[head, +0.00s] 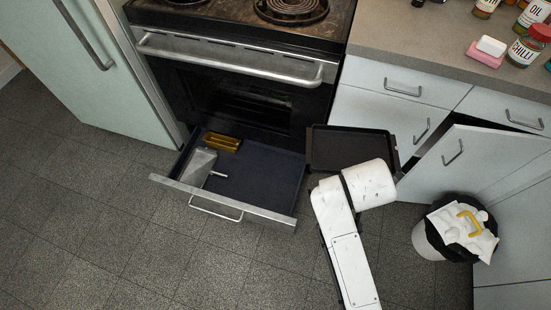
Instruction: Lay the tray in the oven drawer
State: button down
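The tray (345,149) is a dark, flat, rimmed rectangle in the head view. It is to the right of the open oven drawer, in front of the stove's right edge and the white cabinets. The oven drawer (262,180) is pulled out under the oven, with a dark floor and a metal front. My white arm comes up from the bottom and its wrist overlaps the tray's lower right side. My gripper's fingers are hidden behind the wrist, so I cannot tell whether they are shut on the tray.
A gold loaf tin (222,143) and a grey metal grater-like piece (199,167) lie in the drawer's left part; its right part is clear. An open cabinet door (470,165) and a bin (432,243) stand at the right. The floor at left is free.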

aim_at(262, 187)
jog(key=j+z, duration=0.15)
jog(key=j, duration=0.45)
jog(key=i+j+z, duration=0.1)
jog(key=j, duration=0.5)
jog(key=j+z, duration=0.15)
jog(key=j, duration=0.45)
jog(key=j+z, duration=0.15)
jog(key=j, duration=0.45)
jog(key=k+j+z, duration=0.1)
jog(key=j, duration=0.5)
jog(key=j+z, duration=0.15)
jog(key=j, duration=0.45)
jog(key=k+j+z, duration=0.15)
jog(key=j, duration=0.4)
